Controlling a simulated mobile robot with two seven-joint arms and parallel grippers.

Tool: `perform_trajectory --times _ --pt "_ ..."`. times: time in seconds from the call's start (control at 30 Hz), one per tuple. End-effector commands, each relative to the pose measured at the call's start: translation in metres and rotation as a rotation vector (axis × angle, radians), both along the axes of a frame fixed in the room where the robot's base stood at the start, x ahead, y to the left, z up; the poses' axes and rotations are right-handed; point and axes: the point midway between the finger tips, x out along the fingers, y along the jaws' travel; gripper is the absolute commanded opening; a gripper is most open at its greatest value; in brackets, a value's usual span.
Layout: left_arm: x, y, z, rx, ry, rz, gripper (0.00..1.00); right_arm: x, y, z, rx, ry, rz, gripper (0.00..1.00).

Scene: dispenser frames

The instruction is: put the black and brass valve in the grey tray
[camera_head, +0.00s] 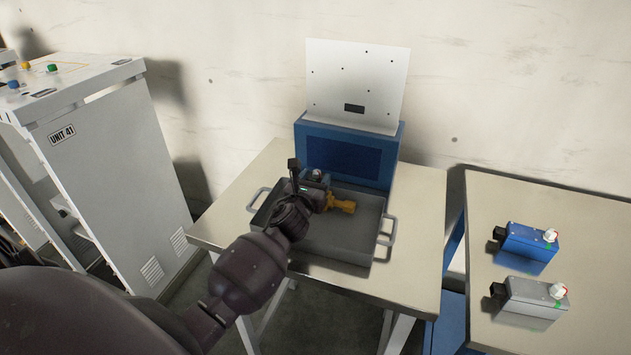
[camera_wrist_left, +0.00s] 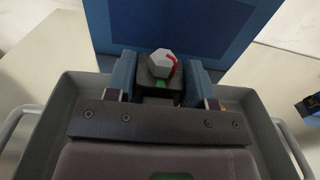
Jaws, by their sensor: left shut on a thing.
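The grey tray (camera_head: 335,243) sits on the table in front of a blue cabinet; its rim also shows in the left wrist view (camera_wrist_left: 42,130). My left gripper (camera_head: 318,182) is over the tray's back left part. It is shut on the black and brass valve (camera_head: 342,205), whose brass end sticks out to the right of the fingers. In the left wrist view the valve's dark body and pale faceted knob (camera_wrist_left: 160,65) with a red mark show between the fingers. The gripper hides much of the valve. I cannot tell whether the valve touches the tray floor.
The blue cabinet (camera_head: 345,155) with a white panel (camera_head: 357,85) stands right behind the tray. A blue box (camera_head: 530,242) and a grey box (camera_head: 535,295) with white knobs lie on the right table. A white unit (camera_head: 110,170) stands at left.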

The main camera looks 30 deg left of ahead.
Motion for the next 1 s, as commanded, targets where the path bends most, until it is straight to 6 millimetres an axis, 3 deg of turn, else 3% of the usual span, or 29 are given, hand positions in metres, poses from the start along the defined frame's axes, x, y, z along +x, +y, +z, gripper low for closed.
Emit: perform_trajectory --times 0.3,0.33,0.5,0.83,1.0 --pt "0.0 0.0 -0.001 0.0 -0.003 -0.001 0.0 -0.007 -0.001 -0.007 0.0 0.017 -0.004 0.0" --pt "0.0 0.0 -0.002 -0.001 0.0 0.0 0.52 -0.007 -0.001 -0.007 0.0 0.016 -0.004 0.0" --pt "0.0 0.0 -0.001 -0.001 0.0 0.0 0.74 -0.005 -0.001 -0.005 0.0 0.012 -0.002 0.0" --pt "0.0 0.0 0.002 -0.001 -0.001 0.0 0.74 0.004 0.001 0.004 0.0 -0.009 0.002 0.0" --pt "-0.019 -0.004 0.0 0.001 0.001 0.001 0.74 0.005 0.001 0.005 0.0 -0.012 0.002 0.0"
